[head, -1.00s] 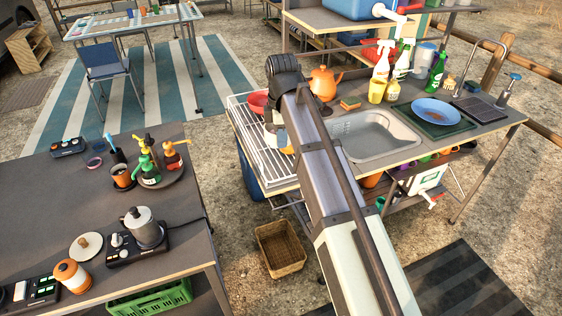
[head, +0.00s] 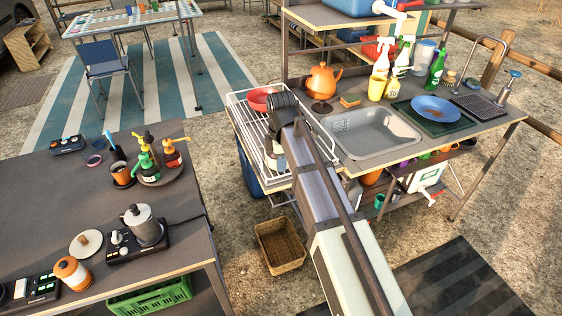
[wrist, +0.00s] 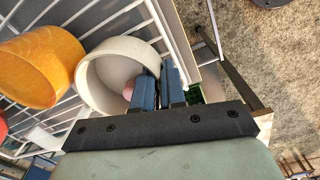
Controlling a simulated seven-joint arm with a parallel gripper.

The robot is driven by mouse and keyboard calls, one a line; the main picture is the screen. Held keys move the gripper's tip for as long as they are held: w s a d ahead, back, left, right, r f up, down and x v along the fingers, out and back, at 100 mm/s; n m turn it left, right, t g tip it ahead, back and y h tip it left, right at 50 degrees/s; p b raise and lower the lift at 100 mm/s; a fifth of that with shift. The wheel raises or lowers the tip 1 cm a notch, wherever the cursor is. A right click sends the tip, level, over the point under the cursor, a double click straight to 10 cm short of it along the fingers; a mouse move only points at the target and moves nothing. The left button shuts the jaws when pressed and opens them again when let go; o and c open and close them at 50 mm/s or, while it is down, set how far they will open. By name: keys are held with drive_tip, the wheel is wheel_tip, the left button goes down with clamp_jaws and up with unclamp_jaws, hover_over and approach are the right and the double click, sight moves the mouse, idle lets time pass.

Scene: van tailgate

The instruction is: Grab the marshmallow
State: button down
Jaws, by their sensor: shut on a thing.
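In the wrist view a white round cup (wrist: 105,72) stands on the white wire rack, its open mouth toward the camera. A small pink, rounded piece (wrist: 129,90) shows inside it, possibly the marshmallow, partly hidden by a finger. My gripper (wrist: 161,85) has its blue fingers at the cup's right wall, one inside the cup and the other outside. The fingers are close together, and the gripper appears shut on the cup's wall; the pink piece is beside the inner finger, not visibly between them. In the head view my own arm hides the fingertips.
The wire rack (head: 240,113) also holds an orange cup (wrist: 42,66) left of the white cup and a red bowl (head: 260,98). The sink (head: 372,133) and orange kettle (head: 322,81) are to the right. A wicker basket (head: 281,246) is on the ground below.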

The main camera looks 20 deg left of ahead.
drive_tip(key=shift+f, duration=0.1)
drive_tip(key=c, duration=1.2)
unclamp_jaws()
wheel_tip(320, 180, up, 12)
drive_tip(key=shift+s+d+r, duration=0.1)
drive_tip(key=shift+s+r, duration=0.05)
drive_tip(key=shift+c, duration=0.3)
